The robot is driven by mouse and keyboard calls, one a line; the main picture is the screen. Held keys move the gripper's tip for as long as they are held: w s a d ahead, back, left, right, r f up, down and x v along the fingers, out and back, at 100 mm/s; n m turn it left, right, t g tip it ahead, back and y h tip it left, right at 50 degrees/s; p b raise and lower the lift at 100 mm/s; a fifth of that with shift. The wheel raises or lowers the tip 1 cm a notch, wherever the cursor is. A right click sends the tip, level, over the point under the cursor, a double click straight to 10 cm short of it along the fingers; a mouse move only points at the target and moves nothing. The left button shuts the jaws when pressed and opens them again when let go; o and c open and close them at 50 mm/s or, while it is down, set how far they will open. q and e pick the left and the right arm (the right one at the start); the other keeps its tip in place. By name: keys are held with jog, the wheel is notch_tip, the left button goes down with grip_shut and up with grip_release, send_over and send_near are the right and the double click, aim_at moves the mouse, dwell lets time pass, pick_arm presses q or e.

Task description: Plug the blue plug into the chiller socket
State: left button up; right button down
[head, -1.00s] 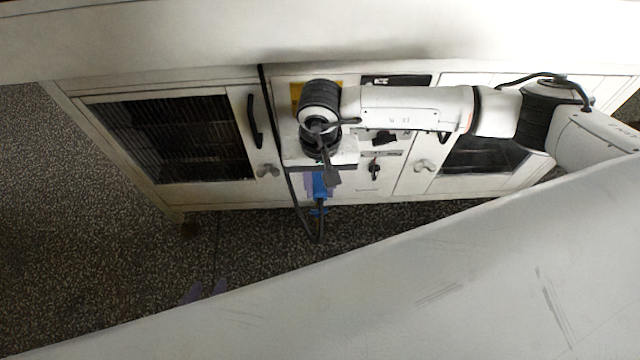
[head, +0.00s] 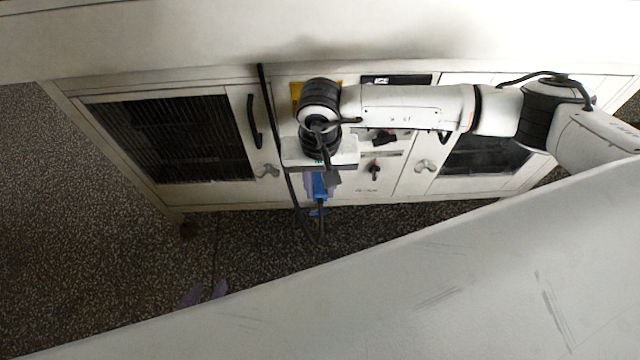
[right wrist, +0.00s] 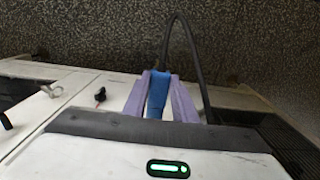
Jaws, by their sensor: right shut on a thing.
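The blue plug (head: 319,186) is held between the purple fingers of my right gripper (head: 318,188), in front of the lower part of the cabinet's middle panel. In the right wrist view the plug (right wrist: 157,92) sits between both fingers, and its dark cable (right wrist: 195,60) loops up and away. My left gripper (head: 205,292) shows only its two purple fingertips, apart with nothing visible between them, low over the floor. The chiller socket cannot be made out; my right arm and gripper cover part of the panel.
The white cabinet has a dark grille door (head: 170,140) at left, a black handle (head: 254,122), and a rotary switch (head: 374,169) right of the gripper. A yellow patch (head: 296,90) shows behind my wrist. A dark cable (head: 275,120) hangs down the front. Speckled floor (head: 100,250) is clear.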

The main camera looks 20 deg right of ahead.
dwell(0.3)
jog(key=shift+w+d+f+b, duration=0.1)
jog(key=shift+w+d+b, duration=0.1)
jog(key=shift+w+b, duration=0.55)
jog(key=shift+w+d+r+b, duration=0.1)
jog(key=shift+w+d+b, duration=0.15)
jog(key=shift+w+b, duration=0.5)
jog(key=shift+w+d+f+b, duration=0.1)
jog(key=shift+w+d+b, duration=0.1)
jog(key=shift+w+b, duration=0.5)
jog(key=shift+s+a+p, duration=0.3)
jog(key=shift+s+p, duration=0.05)
jog(key=shift+s, duration=0.55)
jog(key=shift+s+a+p, duration=0.25)
jog(key=shift+s+p, duration=0.05)
jog(key=shift+s, duration=0.55)
jog(key=shift+b, duration=0.75)
dwell(1.1)
jog(key=shift+w+d+b, duration=0.25)
jog(key=shift+w+b, duration=0.4)
jog(key=shift+w, duration=0.25)
jog(key=shift+w+d+b, duration=0.25)
jog(key=shift+w+b, duration=0.4)
jog(key=shift+w, duration=0.25)
